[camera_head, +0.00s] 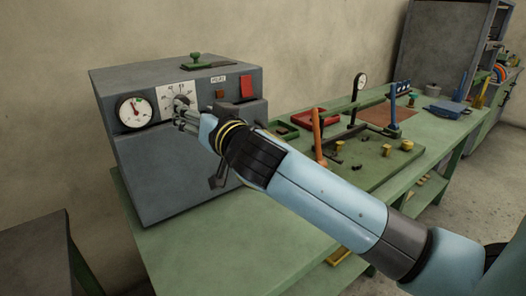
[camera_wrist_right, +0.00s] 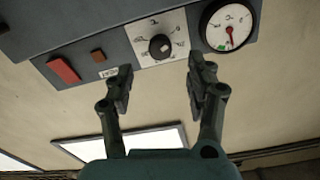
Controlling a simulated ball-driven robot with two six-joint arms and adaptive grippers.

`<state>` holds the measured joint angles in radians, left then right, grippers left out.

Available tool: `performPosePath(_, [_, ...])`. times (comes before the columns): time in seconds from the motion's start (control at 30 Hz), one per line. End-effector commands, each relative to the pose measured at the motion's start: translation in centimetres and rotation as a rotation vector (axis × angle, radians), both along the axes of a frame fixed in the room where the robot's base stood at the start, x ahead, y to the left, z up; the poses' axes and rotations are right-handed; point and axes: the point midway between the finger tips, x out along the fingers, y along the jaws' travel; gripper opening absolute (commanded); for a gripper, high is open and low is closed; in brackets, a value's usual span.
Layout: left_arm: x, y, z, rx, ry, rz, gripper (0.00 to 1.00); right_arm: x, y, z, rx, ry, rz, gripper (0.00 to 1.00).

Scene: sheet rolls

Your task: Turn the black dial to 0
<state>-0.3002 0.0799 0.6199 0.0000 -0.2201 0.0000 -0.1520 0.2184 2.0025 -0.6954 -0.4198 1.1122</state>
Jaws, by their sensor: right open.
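The black dial (camera_wrist_right: 160,47) sits on a white scale plate (camera_wrist_right: 151,26) on the grey machine's front, and shows whole in the wrist view. The view is turned upside down. A small pale mark shows on the dial, but I cannot read which number it points at. In the head view the plate (camera_head: 168,92) shows, with the dial mostly hidden behind my gripper. My right gripper (camera_wrist_right: 160,72) is open and empty, its fingers spread to either side of the dial and apparently short of it. It also shows in the head view (camera_head: 182,115). My left gripper is out of view.
A round gauge (camera_head: 134,111) with a red needle is left of the dial. A red switch (camera_head: 246,88) and a small brown button (camera_head: 220,94) are on its right. A green-handled tool (camera_head: 200,63) lies on top. The green bench (camera_head: 210,250) continues right with tools.

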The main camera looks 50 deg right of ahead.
Motion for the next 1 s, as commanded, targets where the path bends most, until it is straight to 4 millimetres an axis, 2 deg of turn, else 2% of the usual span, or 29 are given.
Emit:
performPosePath(0.03, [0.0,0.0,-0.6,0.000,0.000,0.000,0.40,-1.2,0.3,-0.4,0.000,0.002,0.001,0.55])
performPosePath(0.17, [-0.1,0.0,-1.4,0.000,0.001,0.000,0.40,-4.0,1.0,-0.3,0.001,0.000,0.001,0.55])
performPosePath(0.53, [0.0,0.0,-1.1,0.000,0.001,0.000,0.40,-8.5,-0.3,-6.6,-0.042,0.350,-0.100,0.55])
performPosePath(1.0, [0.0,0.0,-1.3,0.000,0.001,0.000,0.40,-15.5,1.3,-13.9,-0.099,0.778,-0.033,0.55])
